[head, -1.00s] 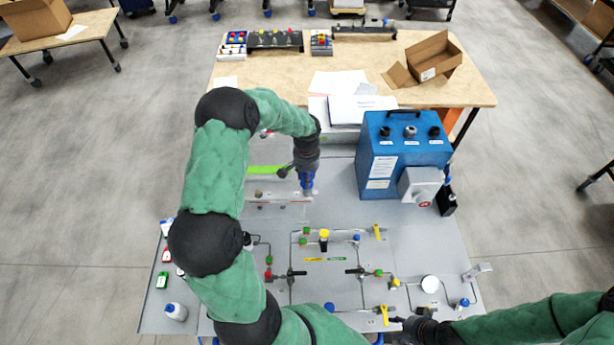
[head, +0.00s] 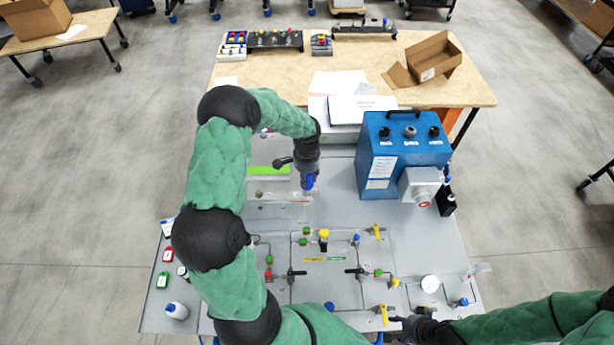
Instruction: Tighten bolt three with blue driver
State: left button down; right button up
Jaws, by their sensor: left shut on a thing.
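My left gripper (head: 308,172) is at the back left of the grey panel, pointing down, shut on the blue driver (head: 309,182). The driver's lower end is over the right end of a pale plate (head: 278,208) fixed on the panel; whether it touches a bolt is too small to tell. Bolt three cannot be made out; my arm hides part of the plate. My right gripper (head: 401,325) is low at the panel's front edge, near a yellow valve handle (head: 384,315); its fingers are too small to tell open or shut.
A blue analyser box (head: 405,150) stands on the panel to the right of the driver. Valves and thin pipes cover the front of the panel (head: 437,240). A white bottle (head: 176,310) stands at the front left. A wooden table (head: 340,70) stands behind.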

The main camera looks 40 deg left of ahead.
pick_arm(q)
jog(key=m+p, duration=0.1)
jog(key=m, duration=0.6)
jog(key=shift+r+p, duration=0.1)
jog(key=shift+p, duration=0.25)
jog(key=m+p, duration=0.2)
jog(key=m, duration=0.3)
jog(key=shift+m, duration=0.3)
jog(key=c, duration=1)
grip_release()
jog(key=shift+m, duration=0.3)
jog(key=shift+c, duration=0.2)
jog(key=shift+o, duration=0.6)
grip_shut()
